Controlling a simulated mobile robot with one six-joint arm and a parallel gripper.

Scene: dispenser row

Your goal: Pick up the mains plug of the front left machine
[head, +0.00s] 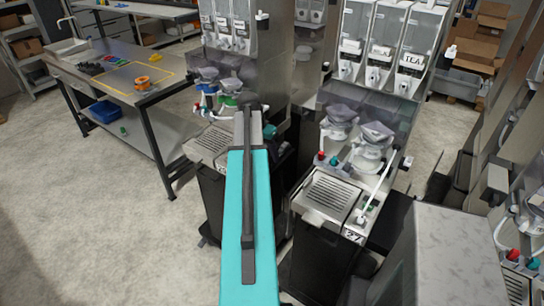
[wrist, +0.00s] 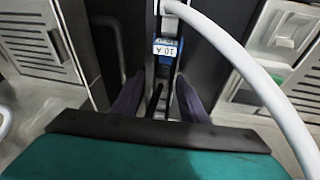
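My gripper (wrist: 158,82) shows in the wrist view with its two dark fingers apart and a gap between them. A narrow dark slot between two machine bodies lies ahead of it. A blue-and-white label (wrist: 165,48) with upside-down lettering is in this slot, above a small dark part (wrist: 157,98) seen between the fingers. I cannot tell whether that part is the mains plug. In the head view, the left machine (head: 212,143) stands left of my teal arm, and the machine marked 27 (head: 327,193) stands right. My arm hides the gap between them and the gripper.
A thick white hose (wrist: 245,62) curves close across the right of the wrist view. A metal workbench (head: 117,72) with an orange tape roll (head: 142,83) stands at the left. A marble-topped unit (head: 446,250) is near at right. The floor (head: 80,190) at left is clear.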

